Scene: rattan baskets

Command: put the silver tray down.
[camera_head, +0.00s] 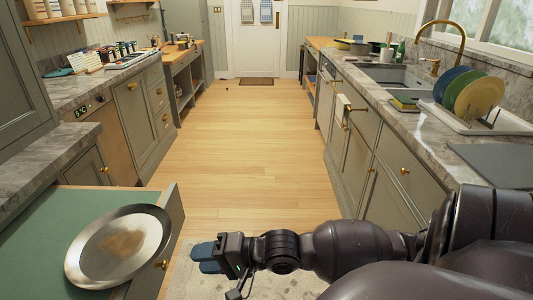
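The silver tray (88,257) is a round, shiny metal dish with a brownish patch in its middle. It lies at the lower left over an open drawer (50,222) with a green bottom. The tray's right rim overlaps the drawer's front panel; whether it touches the panel I cannot tell. My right gripper (206,258) reaches in from the right, with its blue fingertips close together and nothing seen between them. It is to the right of the drawer front, apart from the tray. My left gripper is not in view.
A grey marble counter (40,165) borders the drawer. The wooden floor (240,150) runs clear down the middle. On the right counter are a dish rack (490,122) with coloured plates, a sink (390,76) and a sponge (404,103). A pale rug (285,284) lies below my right arm.

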